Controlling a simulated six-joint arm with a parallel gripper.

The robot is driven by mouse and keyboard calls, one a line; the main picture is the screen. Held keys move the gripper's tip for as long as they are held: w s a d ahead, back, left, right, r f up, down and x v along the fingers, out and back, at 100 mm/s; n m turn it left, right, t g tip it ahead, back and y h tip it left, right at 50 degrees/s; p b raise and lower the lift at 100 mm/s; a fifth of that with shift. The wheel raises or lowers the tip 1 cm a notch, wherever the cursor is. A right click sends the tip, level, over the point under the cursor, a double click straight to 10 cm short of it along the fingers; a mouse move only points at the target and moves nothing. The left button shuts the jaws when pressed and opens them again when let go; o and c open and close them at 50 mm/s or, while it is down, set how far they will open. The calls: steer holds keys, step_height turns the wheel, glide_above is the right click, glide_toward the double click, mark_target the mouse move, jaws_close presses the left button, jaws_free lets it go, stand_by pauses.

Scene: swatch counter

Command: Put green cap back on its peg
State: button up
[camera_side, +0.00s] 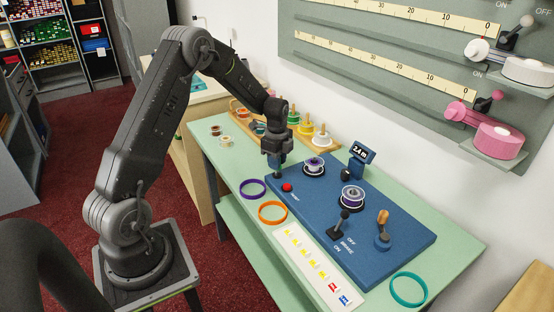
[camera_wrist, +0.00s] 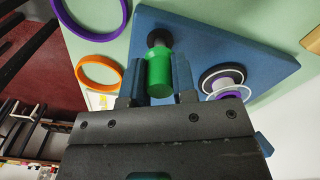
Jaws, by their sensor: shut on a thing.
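In the side view my gripper (camera_side: 277,170) points down at the back left corner of the blue board (camera_side: 390,262), and the cap is hard to make out there. I cannot tell which peg is the cap's own.
A red button (camera_side: 287,187) is close in front of my gripper. Spools (camera_side: 314,164), a small display (camera_side: 363,151) and levers (camera_side: 383,227) stand on the board. Purple (camera_side: 253,189) and orange (camera_side: 272,213) rings lie left of it.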

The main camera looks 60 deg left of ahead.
steer(key=shift+f, duration=0.3)
stand_by(0.4)
steer(key=shift+f, duration=0.4)
steer(key=shift+f, duration=0.5)
steer(key=o, duration=1)
steer(key=shift+c, duration=0.2)
steer(key=shift+r, duration=3.55)
